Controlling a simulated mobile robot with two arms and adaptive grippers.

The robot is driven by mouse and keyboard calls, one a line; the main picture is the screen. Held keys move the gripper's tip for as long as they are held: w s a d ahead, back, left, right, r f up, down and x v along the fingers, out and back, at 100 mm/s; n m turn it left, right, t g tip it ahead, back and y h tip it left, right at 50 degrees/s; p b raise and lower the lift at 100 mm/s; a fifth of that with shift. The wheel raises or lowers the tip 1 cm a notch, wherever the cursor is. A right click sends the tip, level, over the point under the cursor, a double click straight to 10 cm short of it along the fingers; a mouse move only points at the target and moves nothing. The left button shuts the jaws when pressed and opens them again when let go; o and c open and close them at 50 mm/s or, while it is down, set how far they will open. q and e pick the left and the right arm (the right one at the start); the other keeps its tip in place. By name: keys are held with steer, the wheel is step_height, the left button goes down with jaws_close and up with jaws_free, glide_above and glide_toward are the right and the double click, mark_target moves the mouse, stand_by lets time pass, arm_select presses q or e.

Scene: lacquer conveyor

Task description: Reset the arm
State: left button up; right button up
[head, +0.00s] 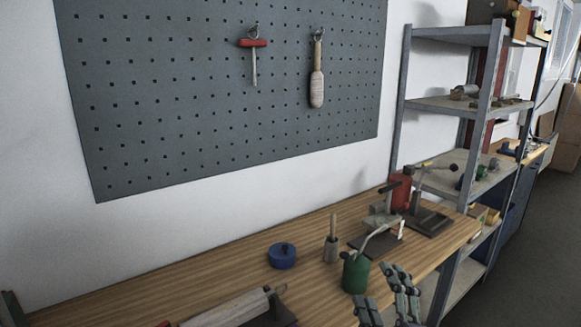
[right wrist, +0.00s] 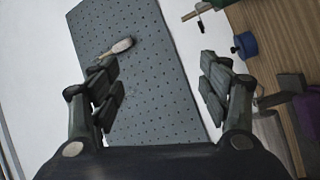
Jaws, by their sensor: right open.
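My right gripper (head: 387,294) is at the bottom of the head view, in front of the workbench's front edge. Its two dark fingers stand apart in the right wrist view (right wrist: 161,84), with nothing between them but the distant pegboard. It is open and empty. My left gripper is in neither view.
The wooden workbench (head: 160,284) carries a green oil can (head: 355,274), a blue round container (head: 282,256), a wooden-handled tool (head: 331,248) and a red canister (head: 400,194). A pegboard (head: 200,110) hangs behind. A metal shelf (head: 455,105) stands right.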

steer(key=s+d+f+m+g+h, duration=0.1)
steer(key=s+d+f+m+g, duration=0.15)
steer(key=f, duration=0.35)
steer(key=s+d+f+m+g+h, duration=0.1)
steer(key=s+d+f+m+g, duration=0.15)
steer(key=f, duration=0.45)
steer(key=s+a+f+m+g, duration=0.1)
steer(key=s+f+m+g, duration=0.35)
steer(key=s+f, duration=0.5)
steer(key=s+f+m+g, duration=0.3)
steer(key=s+f+g, duration=0.3)
steer(key=s, duration=0.6)
step_height(320, 180, down, 27)
steer(key=s+g, duration=0.2)
steer(key=s, duration=0.1)
steer(key=s+d+f, duration=0.3)
steer(key=s+f, duration=1.2)
steer(key=s, duration=0.1)
steer(key=shift+n+g, duration=0.35)
steer(key=shift+g, duration=0.1)
steer(key=shift+f, duration=0.1)
